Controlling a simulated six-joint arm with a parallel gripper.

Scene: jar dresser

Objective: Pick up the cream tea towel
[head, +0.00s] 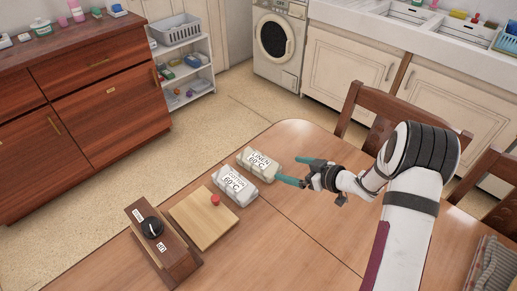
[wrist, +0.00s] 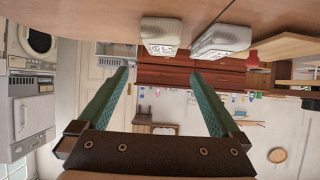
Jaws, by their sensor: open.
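A cream folded bundle with a label reading LINEN 60°C (head: 256,166) lies on the table; it looks like the cream tea towel. A whiter bundle labelled COTTON 60°C (head: 238,190) lies in front of it, to its left. My gripper (head: 289,169) is open and empty, just right of the cream bundle, its teal fingers pointing towards it. In the wrist view, which is upside down, the cream bundle (wrist: 161,34) lies beyond the fingertips (wrist: 158,72), apart from them. The white bundle (wrist: 222,41) is to its right.
A wooden board (head: 204,219) with a red knob and a brown box with a black dial (head: 160,243) stand left of the bundles. Chairs (head: 370,112) line the table's far right side. A striped cloth (head: 497,268) is at the bottom right. The table's middle is clear.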

